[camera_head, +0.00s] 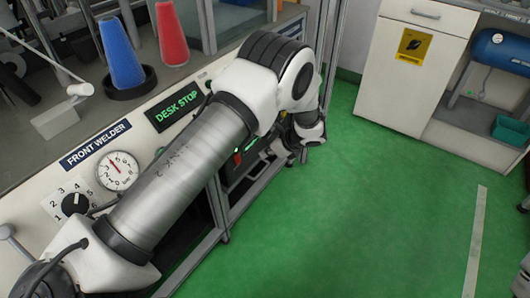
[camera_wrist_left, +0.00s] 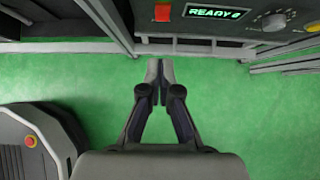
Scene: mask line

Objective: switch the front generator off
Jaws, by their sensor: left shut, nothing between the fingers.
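A dark unit with a panel (camera_head: 236,172) stands below the desk in the head view, partly hidden by my left arm. In the left wrist view its panel (camera_wrist_left: 190,47) runs along the top edge. It carries a red rocker or button (camera_wrist_left: 162,13), a lit green display reading "READY 0" (camera_wrist_left: 217,12) and a round knob (camera_wrist_left: 272,20). I cannot read a name on the unit. My left gripper (camera_wrist_left: 158,78) is shut and empty, just in front of the panel below the red part. It shows small in the head view (camera_head: 291,156).
The desk front has a "FRONT WELDER" label (camera_head: 96,144), a dial gauge (camera_head: 117,171), a numbered knob (camera_head: 75,204) and a "DESK STOP" sign (camera_head: 175,105). Blue (camera_head: 121,55) and red (camera_head: 171,35) cones stand above. Green floor (camera_head: 370,215) is clear to the right. A white cabinet (camera_head: 398,85) stands behind.

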